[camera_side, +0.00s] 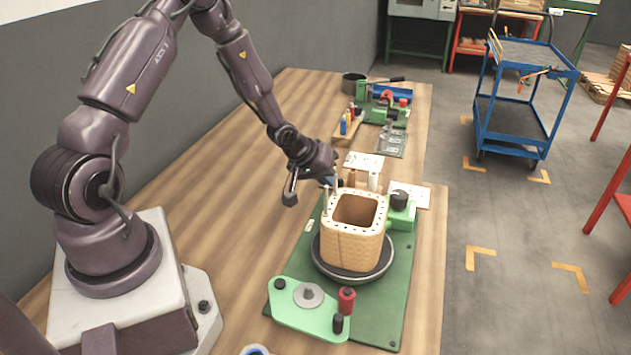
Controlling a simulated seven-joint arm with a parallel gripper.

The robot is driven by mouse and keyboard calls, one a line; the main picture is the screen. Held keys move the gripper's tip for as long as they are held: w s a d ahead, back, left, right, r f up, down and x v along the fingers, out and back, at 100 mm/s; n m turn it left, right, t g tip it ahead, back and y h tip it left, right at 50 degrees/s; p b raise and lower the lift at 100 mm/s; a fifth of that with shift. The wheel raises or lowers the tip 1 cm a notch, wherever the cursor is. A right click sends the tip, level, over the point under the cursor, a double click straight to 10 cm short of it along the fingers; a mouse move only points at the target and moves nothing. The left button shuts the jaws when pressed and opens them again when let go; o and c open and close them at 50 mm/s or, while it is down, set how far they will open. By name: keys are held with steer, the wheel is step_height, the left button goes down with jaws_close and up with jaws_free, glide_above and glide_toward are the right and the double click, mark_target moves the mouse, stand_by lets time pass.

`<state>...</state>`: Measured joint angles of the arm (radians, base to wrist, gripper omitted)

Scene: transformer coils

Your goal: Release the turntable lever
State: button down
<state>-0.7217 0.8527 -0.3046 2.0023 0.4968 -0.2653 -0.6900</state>
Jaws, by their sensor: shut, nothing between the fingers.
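A dark round turntable (326,267) sits on a green base plate (395,290). A square, hollow, tan coil body (350,250) stands upright on the turntable. At the plate's front, a light green bracket (292,310) carries a grey disc, a red knob (346,299) and a black knob (338,323). I cannot tell for certain which part is the turntable lever. My gripper (331,182) is above the back left rim of the coil body, beside small upright posts. It looks shut and empty. Its fingertips are small in view, and I cannot tell whether they touch anything.
A green block with a black knob (399,199) stands right of the coil body. Papers (364,161), a tool rack (349,124), green fixtures (383,111) and a dark pot (354,82) are farther back. The wooden bench (215,190) is clear on the left. A blue cart (515,120) stands on the floor.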

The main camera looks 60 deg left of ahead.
steer(key=shift+w+d, duration=0.2)
steer(key=shift+w, duration=0.4)
steer(key=shift+r, duration=0.1)
stand_by(0.5)
steer(key=v, duration=1.1)
steer(key=shift+s+r, duration=0.3)
